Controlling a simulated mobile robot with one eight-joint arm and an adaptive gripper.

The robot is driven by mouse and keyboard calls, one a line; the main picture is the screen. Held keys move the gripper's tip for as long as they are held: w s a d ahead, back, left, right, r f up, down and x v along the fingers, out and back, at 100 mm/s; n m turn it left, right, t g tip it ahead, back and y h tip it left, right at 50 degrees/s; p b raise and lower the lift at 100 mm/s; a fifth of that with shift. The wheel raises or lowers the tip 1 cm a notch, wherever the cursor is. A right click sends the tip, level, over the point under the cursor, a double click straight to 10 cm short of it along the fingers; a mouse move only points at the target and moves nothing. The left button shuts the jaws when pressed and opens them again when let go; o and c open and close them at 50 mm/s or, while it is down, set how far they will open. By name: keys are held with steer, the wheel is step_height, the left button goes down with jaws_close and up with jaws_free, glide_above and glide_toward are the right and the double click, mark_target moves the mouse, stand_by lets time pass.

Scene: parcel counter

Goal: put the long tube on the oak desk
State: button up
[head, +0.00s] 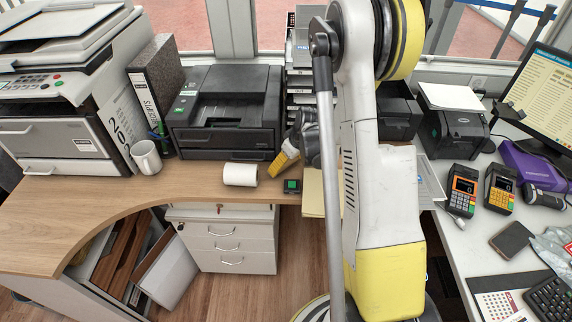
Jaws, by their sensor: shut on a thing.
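The oak desk (110,205) has a curved front edge and fills the left side of the head view. My dark gripper (308,143) shows in part at the left of my arm, above the right end of the oak desk. It is shut on a yellow object (284,161) with a pale band, which appears to be the long tube. The object slants down and left over the desk. My arm hides the rest, so its length and any contact with the desk cannot be told.
A white roll (240,174) and a small black-and-green block (291,186) lie near the desk's front edge. A black printer (225,110), white mug (146,157) and binder (156,85) stand behind. Bare oak is left of the roll. Card terminals (462,190) stand on the right counter.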

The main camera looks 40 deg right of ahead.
steer(key=shift+f, duration=0.2)
steer(key=o, duration=0.6)
steer(key=shift+r, duration=0.2)
steer(key=shift+s+r, duration=0.1)
steer(key=shift+r, duration=0.25)
steer(key=a+p+v, duration=0.1)
steer(key=p+v, duration=0.3)
steer(key=v, duration=0.7)
steer(key=s+a+r, duration=0.5)
steer(key=a+r, duration=0.7)
steer(key=r, duration=0.2)
steer(key=s+a+r+m+t, duration=0.1)
steer(key=s+a+r, duration=0.3)
steer(key=s+a, duration=0.5)
steer(key=shift+s+r+m+t+h, duration=0.3)
steer(key=shift+s+m+t+h, duration=0.1)
steer(key=shift+s+t, duration=0.4)
